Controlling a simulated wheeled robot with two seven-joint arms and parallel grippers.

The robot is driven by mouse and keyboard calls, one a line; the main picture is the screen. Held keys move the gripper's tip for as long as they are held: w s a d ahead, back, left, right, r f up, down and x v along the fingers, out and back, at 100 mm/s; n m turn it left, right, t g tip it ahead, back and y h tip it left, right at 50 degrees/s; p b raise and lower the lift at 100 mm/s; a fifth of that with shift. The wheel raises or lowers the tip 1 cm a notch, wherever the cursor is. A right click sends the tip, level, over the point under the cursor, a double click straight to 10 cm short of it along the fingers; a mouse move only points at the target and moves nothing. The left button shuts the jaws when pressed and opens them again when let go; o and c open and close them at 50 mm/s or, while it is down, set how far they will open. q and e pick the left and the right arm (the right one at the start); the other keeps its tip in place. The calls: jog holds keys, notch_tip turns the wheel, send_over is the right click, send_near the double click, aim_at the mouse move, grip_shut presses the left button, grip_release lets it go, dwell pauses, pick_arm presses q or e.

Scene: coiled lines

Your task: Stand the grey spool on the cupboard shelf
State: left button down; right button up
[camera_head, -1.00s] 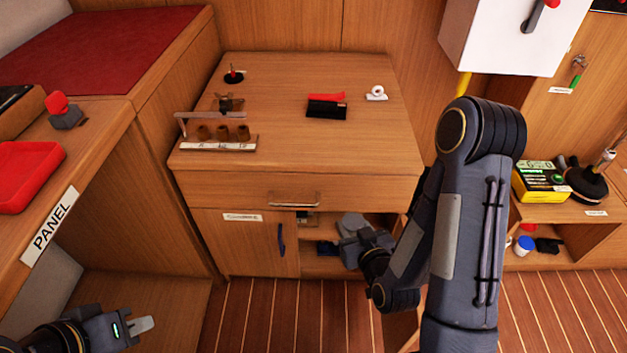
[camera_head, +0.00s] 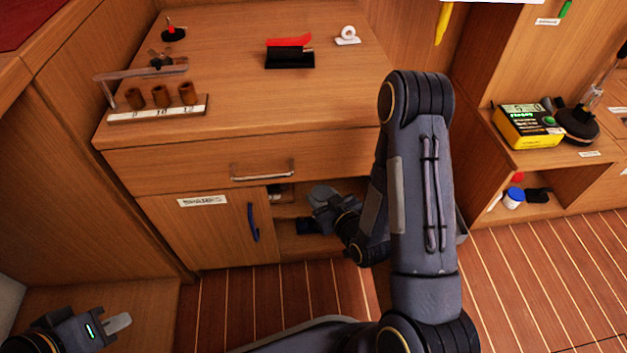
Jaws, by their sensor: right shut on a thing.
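The cupboard (camera_head: 215,228) stands below the drawer of the wooden cabinet. Its left door, with a blue handle, is shut; the opening to its right shows a shelf. My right gripper (camera_head: 324,201) is at this opening, shut on a rounded grey thing (camera_head: 321,192) that looks like the grey spool. It is small and partly covered by the gripper, so I cannot tell whether it touches the shelf or how it is tilted. My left gripper (camera_head: 118,322) is low at the far left, away from the cupboard and empty; its finger gap is not clear.
A dark blue item (camera_head: 306,226) lies low in the cupboard opening. The cabinet top holds a rack of brown cups (camera_head: 160,98), a black and red item (camera_head: 290,55) and a white roll (camera_head: 348,35). A yellow meter (camera_head: 527,127) sits on the right-hand shelf.

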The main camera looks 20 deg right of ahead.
jog(key=w, duration=0.3)
jog(key=w+d+b, duration=0.1)
jog(key=w, duration=0.2)
jog(key=w+d, duration=0.1)
jog(key=w, duration=0.2)
jog(key=shift+w+d, duration=0.25)
jog(key=shift+w, duration=0.05)
jog(key=shift+s+f+b, duration=0.25)
jog(key=shift+f+b, duration=0.45)
jog(key=shift+f, duration=0.4)
jog(key=shift+f+b, duration=0.35)
jog(key=shift+f, duration=0.45)
notch_tip(320, 180, down, 4)
jog(key=shift+w+r+b, duration=0.15)
jog(key=shift+r+b, duration=0.05)
jog(key=shift+b, duration=1.05)
jog(key=shift+r, duration=0.2)
